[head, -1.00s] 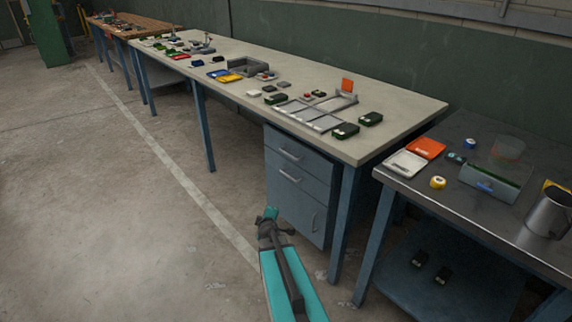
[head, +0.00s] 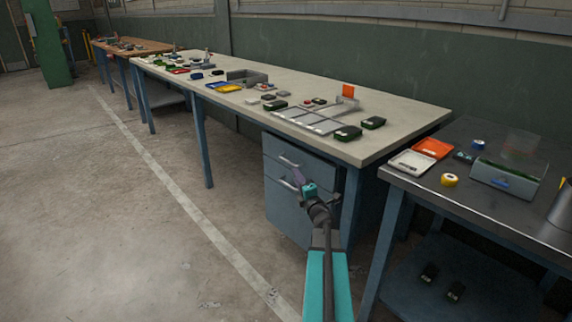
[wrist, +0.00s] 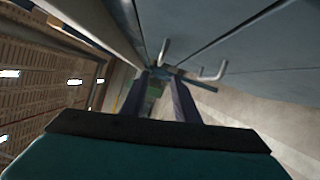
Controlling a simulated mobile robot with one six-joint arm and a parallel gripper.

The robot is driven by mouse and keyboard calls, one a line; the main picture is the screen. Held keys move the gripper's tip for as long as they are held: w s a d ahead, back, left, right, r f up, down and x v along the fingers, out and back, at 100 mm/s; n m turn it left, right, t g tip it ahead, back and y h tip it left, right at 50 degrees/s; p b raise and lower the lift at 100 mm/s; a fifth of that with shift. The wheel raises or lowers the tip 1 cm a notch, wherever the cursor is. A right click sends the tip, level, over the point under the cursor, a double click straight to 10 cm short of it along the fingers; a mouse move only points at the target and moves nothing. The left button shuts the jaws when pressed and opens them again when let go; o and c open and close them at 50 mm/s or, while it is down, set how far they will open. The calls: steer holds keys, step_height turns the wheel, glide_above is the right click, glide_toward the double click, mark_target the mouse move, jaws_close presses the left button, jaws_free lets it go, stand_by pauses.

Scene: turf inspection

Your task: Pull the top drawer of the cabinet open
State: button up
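The blue-grey cabinet (head: 284,212) stands under the pale workbench. Its top drawer (head: 315,167) looks closed and has a bar handle (head: 289,161). A second handle (head: 288,184) sits on the drawer below. My gripper (head: 299,178) is in front of the drawer fronts, close to the handles. In the wrist view my gripper (wrist: 161,74) has its two dark fingers apart with nothing seen held between them. The top handle (wrist: 164,48) shows just past the fingertips, and the lower handle (wrist: 214,73) is to the right. I cannot tell whether the fingers touch the top handle.
The workbench (head: 400,122) overhangs the cabinet and carries trays and small boxes. A bench leg (head: 352,203) stands just right of the cabinet. A dark metal table (head: 480,215) with trays, tape rolls and a clear-sided box is at the right. The floor (head: 150,240) at left is clear.

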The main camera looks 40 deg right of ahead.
mark_target(286, 160)
steer(key=shift+w+d, duration=0.1)
steer(key=shift+w, duration=0.1)
steer(key=shift+b+x, duration=0.55)
steer(key=shift+x, duration=6.15)
steer(key=shift+c, duration=0.4)
jaws_close()
